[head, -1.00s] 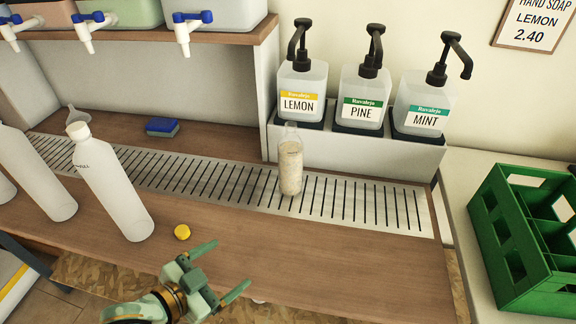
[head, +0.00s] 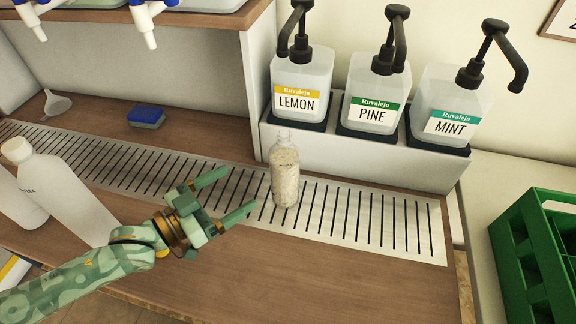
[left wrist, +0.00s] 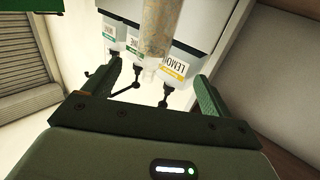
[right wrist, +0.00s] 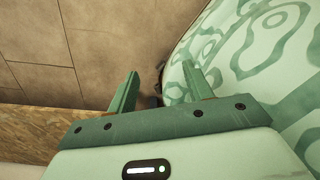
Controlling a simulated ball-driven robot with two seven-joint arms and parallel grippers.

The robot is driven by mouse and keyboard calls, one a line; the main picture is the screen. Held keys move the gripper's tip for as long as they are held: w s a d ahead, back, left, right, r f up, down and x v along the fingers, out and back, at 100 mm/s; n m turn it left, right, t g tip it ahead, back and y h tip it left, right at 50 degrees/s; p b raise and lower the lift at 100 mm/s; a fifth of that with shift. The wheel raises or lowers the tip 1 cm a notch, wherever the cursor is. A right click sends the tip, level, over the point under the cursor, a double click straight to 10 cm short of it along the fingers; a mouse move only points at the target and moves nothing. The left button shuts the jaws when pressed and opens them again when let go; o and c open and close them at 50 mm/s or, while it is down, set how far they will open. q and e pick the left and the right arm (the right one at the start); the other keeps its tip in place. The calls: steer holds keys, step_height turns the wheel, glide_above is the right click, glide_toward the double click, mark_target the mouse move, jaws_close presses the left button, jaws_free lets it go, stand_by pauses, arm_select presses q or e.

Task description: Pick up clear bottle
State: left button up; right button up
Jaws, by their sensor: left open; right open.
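The clear bottle (head: 285,176) stands upright on the slotted metal strip, in front of the LEMON dispenser, with pale cloudy contents. My left gripper (head: 240,192) is open and empty, just left of the bottle, its fingers pointing toward it. In the left wrist view the bottle (left wrist: 157,35) shows upside down ahead, between the two open fingers (left wrist: 158,75) but apart from them. My right gripper (right wrist: 165,85) is open and empty; it shows only in the right wrist view, over the floor beside my own body.
LEMON (head: 300,95), PINE (head: 373,105) and MINT (head: 448,115) pump dispensers stand on a white ledge behind the bottle. White bottles (head: 65,195) stand at left. A blue sponge (head: 146,117) and a funnel (head: 57,105) lie behind the strip. A green crate (head: 535,250) is at right.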

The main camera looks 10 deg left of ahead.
mark_target(291, 159)
arm_select(q)
steer(key=b+x, duration=0.1)
steer(key=x, duration=0.3)
steer(key=b+x, duration=0.2)
steer(key=x, duration=0.3)
steer(key=d+b+x, duration=0.1)
steer(key=b+x, duration=0.1)
steer(key=x, duration=0.3)
steer(key=shift+s+f, duration=0.25)
steer(key=shift+f, duration=0.15)
steer(key=shift+w+d+r, duration=0.1)
steer(key=shift+w+d, duration=0.1)
steer(key=shift+w, duration=0.05)
steer(key=shift+r, duration=0.1)
steer(key=c, duration=1.2)
steer(key=shift+r, duration=0.1)
steer(key=c, duration=0.4)
arm_select(e)
steer(key=shift+g, duration=0.4)
steer(key=s+f, duration=0.2)
steer(key=f, duration=0.2)
steer(key=shift+s+d+f, duration=0.15)
steer(key=shift+s+d, duration=0.25)
